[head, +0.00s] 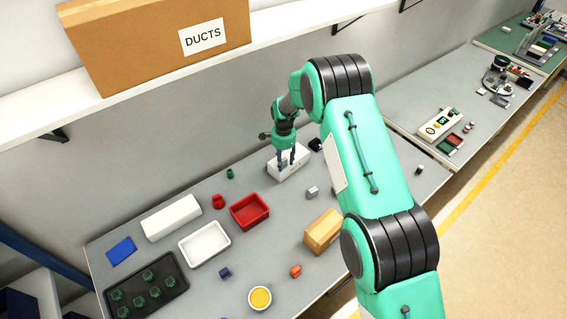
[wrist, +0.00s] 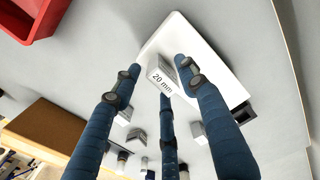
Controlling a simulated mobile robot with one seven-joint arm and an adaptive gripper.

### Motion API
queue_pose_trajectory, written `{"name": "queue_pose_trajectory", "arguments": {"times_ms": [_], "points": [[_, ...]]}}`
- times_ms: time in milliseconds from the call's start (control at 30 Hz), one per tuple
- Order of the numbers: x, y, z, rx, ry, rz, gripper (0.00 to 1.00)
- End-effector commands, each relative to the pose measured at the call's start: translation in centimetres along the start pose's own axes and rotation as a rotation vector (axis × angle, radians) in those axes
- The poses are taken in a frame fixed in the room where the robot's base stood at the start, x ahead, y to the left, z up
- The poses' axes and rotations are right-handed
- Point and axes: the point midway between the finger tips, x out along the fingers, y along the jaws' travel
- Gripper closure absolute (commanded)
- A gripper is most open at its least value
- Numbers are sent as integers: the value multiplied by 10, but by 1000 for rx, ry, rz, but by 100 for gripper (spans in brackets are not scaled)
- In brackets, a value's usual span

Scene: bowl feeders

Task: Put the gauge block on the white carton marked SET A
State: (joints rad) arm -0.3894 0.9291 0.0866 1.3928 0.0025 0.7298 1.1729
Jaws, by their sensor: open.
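The gauge block (wrist: 162,76), a small grey block with a white face marked "20 mm", shows in the wrist view between my fingertips. It appears to rest on the top of the white carton (wrist: 215,50). In the head view the white carton (head: 290,171) stands near the wall, with dark lettering too small to read. My gripper (head: 286,162) points down over the carton. Its three blue fingers are open around the block in the wrist view (wrist: 160,84); I cannot tell whether any finger touches it. The block is not clear in the head view.
A grey block (head: 312,192) stands in front of the carton. A red bin (head: 267,212), white tray (head: 226,247) and brown box (head: 323,238) stand nearby. A black item (head: 315,145) sits just right of the carton. The shelf with the DUCTS box (head: 130,60) is above.

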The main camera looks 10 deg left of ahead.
Motion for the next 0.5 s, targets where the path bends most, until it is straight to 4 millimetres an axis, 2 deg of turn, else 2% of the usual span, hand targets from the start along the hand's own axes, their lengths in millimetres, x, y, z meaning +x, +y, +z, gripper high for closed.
{"name": "queue_pose_trajectory", "arguments": {"times_ms": [267, 500], "points": [[-35, -1, 0, 0, 1, -2, 58], [-74, -1, 0, 0, 1, -3, 58]]}}
